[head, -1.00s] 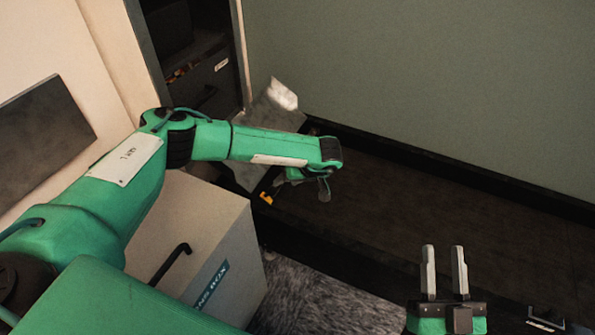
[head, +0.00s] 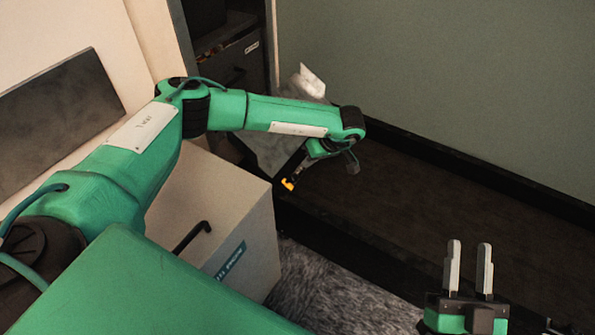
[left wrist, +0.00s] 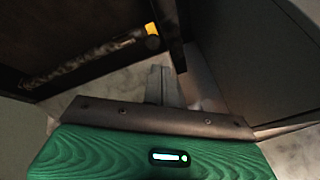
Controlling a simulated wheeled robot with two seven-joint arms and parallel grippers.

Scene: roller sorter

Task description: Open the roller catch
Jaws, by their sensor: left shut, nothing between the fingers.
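A small yellow part (head: 289,184), which looks like the roller catch, shows just below my left gripper in the head view. In the left wrist view the yellow part (left wrist: 151,29) sits by a dark round knob at the end of a mottled bar (left wrist: 88,61). My left gripper (head: 302,166) points down toward it, shut and empty. Its fingers (left wrist: 163,84) show together in the left wrist view, apart in the picture from the yellow part. My arm hides some of the area around the catch. My right gripper (head: 468,258) is open and empty at the lower right.
A pale box (head: 240,210) with a black handle (head: 191,236) stands left of the yellow part. A grey slanted panel (head: 271,154) is behind my left arm. A dark belt or floor (head: 440,215) lies open to the right, below a green wall (head: 450,80).

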